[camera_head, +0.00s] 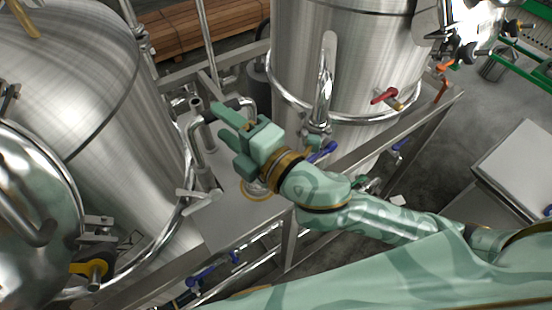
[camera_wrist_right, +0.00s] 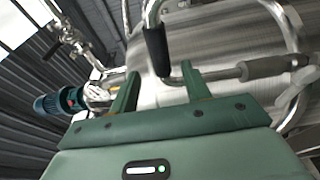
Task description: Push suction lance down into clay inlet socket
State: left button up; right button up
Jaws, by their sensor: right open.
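My right gripper (camera_head: 225,124) is open above the steel bench, its fingers pointing up and left. The right wrist view shows its two green fingers (camera_wrist_right: 160,78) spread, with nothing between them. A bent metal tube with a dark sleeve (camera_wrist_right: 157,50), which may be the suction lance, appears beyond the fingertips. In the head view, a bent tube with a dark grip (camera_head: 228,104) is just beyond the fingers. A round fitting with a tan ring (camera_head: 256,194) is on the bench below the gripper, partly hidden by it; I cannot tell whether it is the clay inlet socket. My left gripper is not in view.
Large steel tanks stand left (camera_head: 70,70) and behind right (camera_head: 340,70). The bench (camera_head: 225,215) has upright pipes (camera_head: 197,140) close left of the gripper. A red-handled valve (camera_head: 385,96) and blue-handled valve (camera_head: 322,152) project nearby.

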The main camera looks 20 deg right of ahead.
jog(key=p+v, duration=0.4)
jog(key=v, duration=0.8)
jog(key=shift+a, duration=0.1)
